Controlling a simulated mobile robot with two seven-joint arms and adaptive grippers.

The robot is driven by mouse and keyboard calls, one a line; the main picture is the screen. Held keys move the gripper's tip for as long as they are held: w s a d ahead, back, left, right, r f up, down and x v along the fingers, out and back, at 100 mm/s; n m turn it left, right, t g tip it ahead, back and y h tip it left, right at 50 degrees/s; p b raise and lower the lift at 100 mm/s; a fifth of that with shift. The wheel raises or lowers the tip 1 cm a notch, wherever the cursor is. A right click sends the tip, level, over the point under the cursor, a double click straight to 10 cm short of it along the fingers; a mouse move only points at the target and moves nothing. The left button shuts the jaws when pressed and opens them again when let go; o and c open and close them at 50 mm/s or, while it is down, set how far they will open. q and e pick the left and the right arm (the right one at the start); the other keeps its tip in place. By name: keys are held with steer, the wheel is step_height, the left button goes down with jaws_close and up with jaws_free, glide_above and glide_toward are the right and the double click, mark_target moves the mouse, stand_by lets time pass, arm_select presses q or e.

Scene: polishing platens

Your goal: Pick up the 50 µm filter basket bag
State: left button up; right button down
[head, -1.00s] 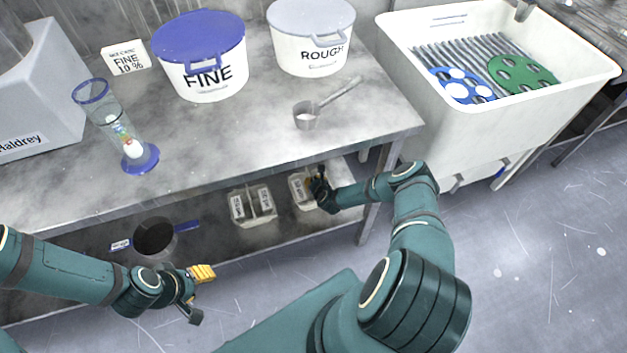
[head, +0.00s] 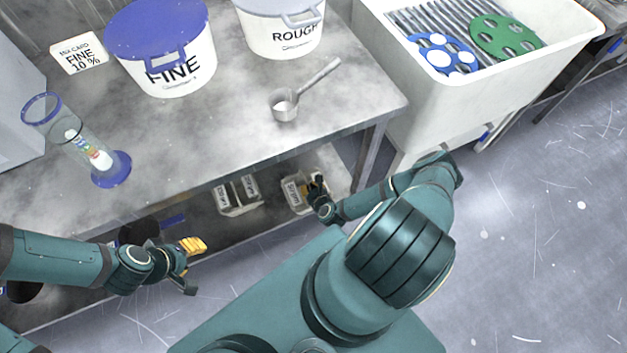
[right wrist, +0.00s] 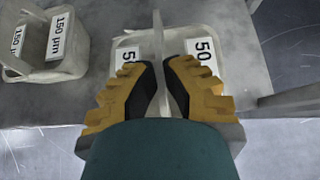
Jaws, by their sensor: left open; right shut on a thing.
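The 50 µm filter basket bag (right wrist: 130,42) stands on the lower shelf under the bench. It is pale, with white "50" labels on both sides of a thin upright divider or handle. In the head view the same basket (head: 291,196) is partly hidden by my right gripper (head: 314,184). In the right wrist view my right gripper (right wrist: 162,75) has its yellow fingers closed on the thin upright part of the basket. My left gripper (head: 198,262) is open and empty, in front of the shelf at the left.
A 150 µm basket (head: 238,197) stands left of the 50 µm one. A bench leg (head: 366,158) and the white sink (head: 440,105) are at the right. The benchtop (head: 225,130) is overhead, carrying a FINE bucket (head: 165,75), a ROUGH bucket (head: 283,38) and a metal scoop (head: 285,106).

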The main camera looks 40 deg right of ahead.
steer(key=s, duration=0.3)
steer(key=shift+s+a, duration=0.1)
steer(key=shift+a, duration=0.1)
steer(key=shift+s+a, duration=0.15)
steer(key=shift+s, duration=0.05)
steer(key=shift+a, duration=0.1)
arm_select(q)
steer(key=shift+s+d+f, duration=0.1)
steer(key=shift+d+f, duration=0.1)
arm_select(e)
steer(key=shift+r, duration=0.1)
